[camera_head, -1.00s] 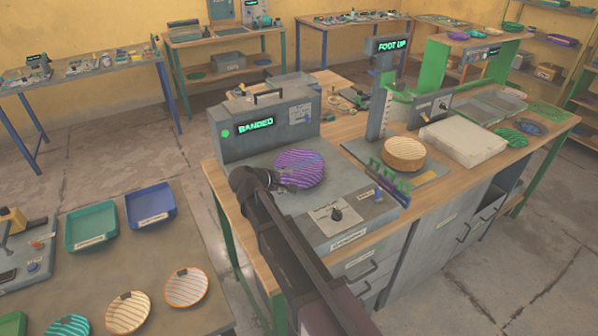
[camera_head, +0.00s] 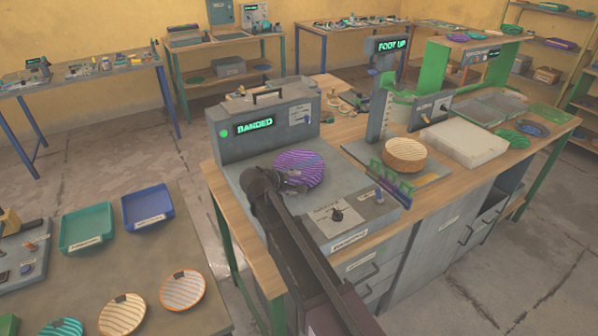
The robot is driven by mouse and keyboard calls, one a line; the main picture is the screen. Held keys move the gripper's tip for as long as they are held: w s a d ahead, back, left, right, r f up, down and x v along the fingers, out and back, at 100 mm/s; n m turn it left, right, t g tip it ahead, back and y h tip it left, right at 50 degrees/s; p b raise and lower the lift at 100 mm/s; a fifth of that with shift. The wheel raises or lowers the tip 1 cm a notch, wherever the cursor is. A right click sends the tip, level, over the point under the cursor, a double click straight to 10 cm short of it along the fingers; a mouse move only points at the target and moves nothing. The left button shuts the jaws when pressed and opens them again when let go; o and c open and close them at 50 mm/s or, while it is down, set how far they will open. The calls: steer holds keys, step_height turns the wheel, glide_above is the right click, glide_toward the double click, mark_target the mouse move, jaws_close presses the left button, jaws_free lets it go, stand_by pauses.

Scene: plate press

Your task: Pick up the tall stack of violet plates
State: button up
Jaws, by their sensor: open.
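A stack of violet plates (camera_head: 303,168) with a striped top sits on the grey machine (camera_head: 340,178) whose display reads "BANDED". My gripper (camera_head: 292,181) is at the left front edge of the stack, its fingers close to the rim. The jaws are open. I cannot tell whether the fingers touch the plates. My wrist and arm cover part of the machine's front left and hide some of the gripper.
A stack of tan plates (camera_head: 404,151) stands under the press marked "FOOT UP" (camera_head: 390,45) to the right. A white block (camera_head: 464,142) lies beyond it. Green (camera_head: 86,229) and blue (camera_head: 148,208) trays and several plates lie on the left table.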

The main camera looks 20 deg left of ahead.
jaws_close()
steer(key=shift+r, duration=0.1)
step_height(320, 180, up, 2)
steer(key=p, duration=0.2)
steer(key=shift+r+p, duration=0.25)
steer(key=shift+p, duration=0.15)
steer(key=shift+s+r+p, duration=0.45)
steer(key=shift+r+p, duration=0.1)
steer(key=s, duration=1)
steer(key=s+r+p, duration=0.1)
steer(key=s, duration=0.4)
steer(key=shift+s+r, duration=0.1)
